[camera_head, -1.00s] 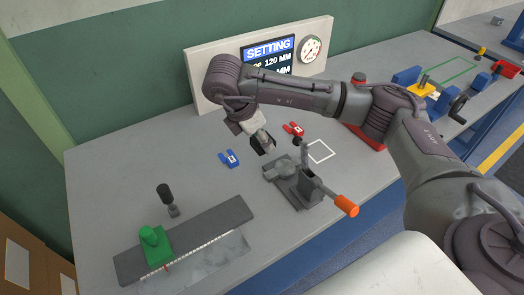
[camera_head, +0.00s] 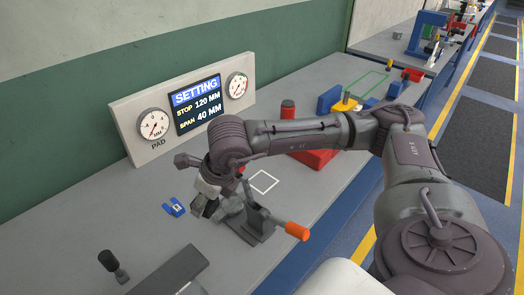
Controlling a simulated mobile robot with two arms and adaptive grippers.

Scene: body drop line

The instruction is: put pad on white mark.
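The white mark (camera_head: 275,188) is a bare white square outline on the grey bench, right of the gripper. A small blue piece (camera_head: 174,207) with a white patch lies flat on the bench, left of the gripper; I cannot tell whether it is the pad. A bit of a red piece (camera_head: 240,169) shows behind my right arm, mostly hidden. My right gripper (camera_head: 204,209) points down between the blue piece and the grey clamp fixture (camera_head: 256,225). Its fingertips are small and dark, so its opening and any grip are unclear. My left gripper is out of view.
The fixture's orange-handled lever (camera_head: 297,231) sticks out right. A sign board (camera_head: 185,103) with dials stands behind, reading stop 120 MM, span 40 MM. A red block (camera_head: 314,158) and blue blocks (camera_head: 329,99) stand farther right. A black knob (camera_head: 108,261) stands front left.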

